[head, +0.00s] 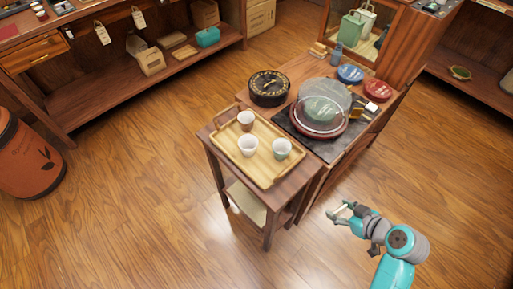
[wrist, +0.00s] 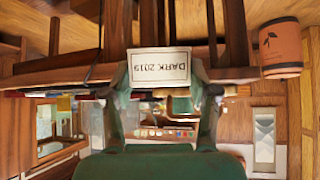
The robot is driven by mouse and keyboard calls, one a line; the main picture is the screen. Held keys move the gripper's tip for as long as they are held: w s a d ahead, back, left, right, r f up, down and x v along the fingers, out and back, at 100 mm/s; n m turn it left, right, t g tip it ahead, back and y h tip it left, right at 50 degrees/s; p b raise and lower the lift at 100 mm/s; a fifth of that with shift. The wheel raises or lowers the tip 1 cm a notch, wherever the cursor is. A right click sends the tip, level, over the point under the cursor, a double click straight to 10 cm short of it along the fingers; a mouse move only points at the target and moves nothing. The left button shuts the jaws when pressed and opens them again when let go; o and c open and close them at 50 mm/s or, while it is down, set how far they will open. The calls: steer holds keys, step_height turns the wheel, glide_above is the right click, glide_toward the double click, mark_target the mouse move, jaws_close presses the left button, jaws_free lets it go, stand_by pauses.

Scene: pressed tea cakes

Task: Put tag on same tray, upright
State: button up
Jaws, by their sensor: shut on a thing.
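My gripper (head: 343,211) is at the lower right in the head view, past the front of the low table and well apart from it. In the wrist view my gripper (wrist: 161,84) is shut on a white tag (wrist: 160,67), which sits between the two fingertips. Its dark lettering seems to read DARK 2019. The tag is small and hard to make out in the head view.
A glass dome (head: 322,100) stands on a dark slab (head: 333,147) behind the tray. A black round tin (head: 269,87), blue plate (head: 350,74) and red plate (head: 378,90) are near it. A terracotta bin (head: 28,160) stands far left. Open floor surrounds the table front.

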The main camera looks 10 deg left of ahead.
step_height(320, 180, up, 4)
steer(key=s+n+g+y, duration=0.1)
steer(key=s+n, duration=0.1)
steer(key=s, duration=0.1)
glide_toward(287, 175)
steer(key=shift+w+f+n, duration=0.2)
steer(key=shift+f, duration=0.35)
steer(key=shift+w+f+n, duration=0.2)
steer(key=shift+f, duration=0.35)
steer(key=w+a, duration=0.2)
steer(key=shift+a+f, duration=0.35)
steer(key=shift+d+f, duration=0.1)
steer(key=shift+f, duration=0.35)
steer(key=shift+f, duration=0.1)
steer(key=o, duration=0.7)
